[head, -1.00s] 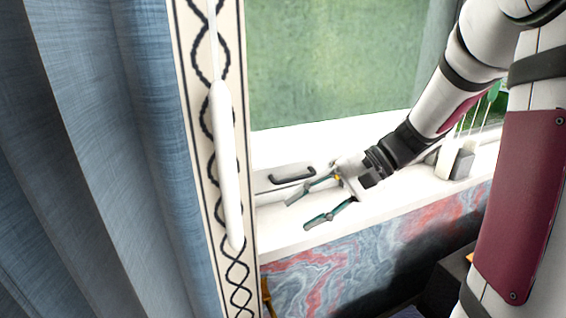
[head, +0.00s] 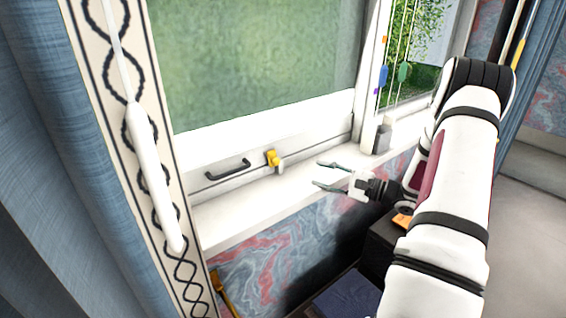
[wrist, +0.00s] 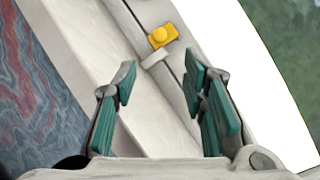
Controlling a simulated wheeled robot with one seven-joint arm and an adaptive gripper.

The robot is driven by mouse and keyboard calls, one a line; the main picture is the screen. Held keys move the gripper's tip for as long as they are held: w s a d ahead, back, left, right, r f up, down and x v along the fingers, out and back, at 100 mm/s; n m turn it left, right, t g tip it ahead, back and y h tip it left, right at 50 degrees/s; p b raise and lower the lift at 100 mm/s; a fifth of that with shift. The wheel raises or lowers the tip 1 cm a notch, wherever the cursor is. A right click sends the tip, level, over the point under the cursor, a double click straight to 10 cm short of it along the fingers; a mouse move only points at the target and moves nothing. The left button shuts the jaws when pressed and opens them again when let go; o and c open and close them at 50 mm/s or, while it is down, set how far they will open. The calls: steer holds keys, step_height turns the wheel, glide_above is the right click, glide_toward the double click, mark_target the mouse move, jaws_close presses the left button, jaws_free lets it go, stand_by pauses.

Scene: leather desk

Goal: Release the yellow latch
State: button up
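The yellow latch (head: 272,158) sits on the lower rail of the white window frame, just right of a black handle, with a small pale lever below it. It also shows in the wrist view (wrist: 162,37), ahead of the fingertips. My gripper (head: 323,174) is open and empty over the white sill, to the right of the latch and apart from it. In the wrist view its green-padded fingers (wrist: 160,78) stand wide apart with the sill and frame edge between them.
The black handle (head: 228,169) is fixed on the same rail. A white sill (head: 240,215) runs below the window. A hanging white rod (head: 155,180) and blue curtain (head: 45,200) stand at left. A grey block (head: 383,138) and hanging coloured ornaments (head: 403,72) are at right.

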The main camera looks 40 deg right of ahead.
mark_target(275, 159)
steer(key=x, duration=1.3)
steer(key=shift+w+a+p, duration=0.2)
steer(key=shift+w+p, duration=0.1)
steer(key=shift+p, duration=0.05)
jaws_close()
